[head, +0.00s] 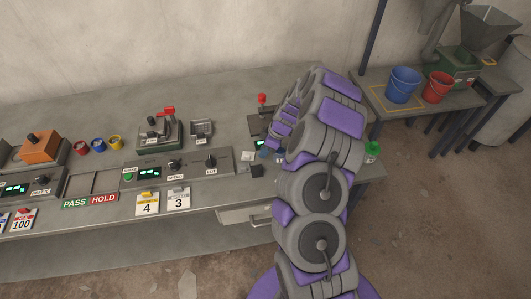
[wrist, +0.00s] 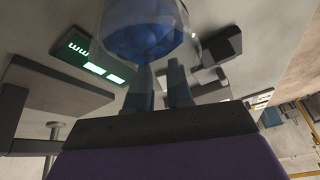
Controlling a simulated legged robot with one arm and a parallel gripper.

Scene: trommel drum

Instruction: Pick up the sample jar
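The sample jar, a clear rounded vessel with blue contents (wrist: 145,35), fills the top middle of the wrist view, just beyond my fingertips. My gripper (wrist: 162,80) shows there as two blue-grey fingers standing apart, with a visible gap and nothing seen between them. The fingertips overlap the jar's lower edge in the picture; whether they touch it I cannot tell. In the head view my gripper (head: 277,146) is low over the right part of the bench, largely hidden by my arm. A small bluish thing beside it (head: 265,153) may be the jar.
The long grey bench (head: 225,105) carries a control panel (head: 180,165), a green-based device (head: 158,133), and red, blue and yellow cups on the left. A green-topped bottle (head: 372,149) stands right of my arm. A side table holds blue (head: 403,85) and red (head: 437,87) buckets.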

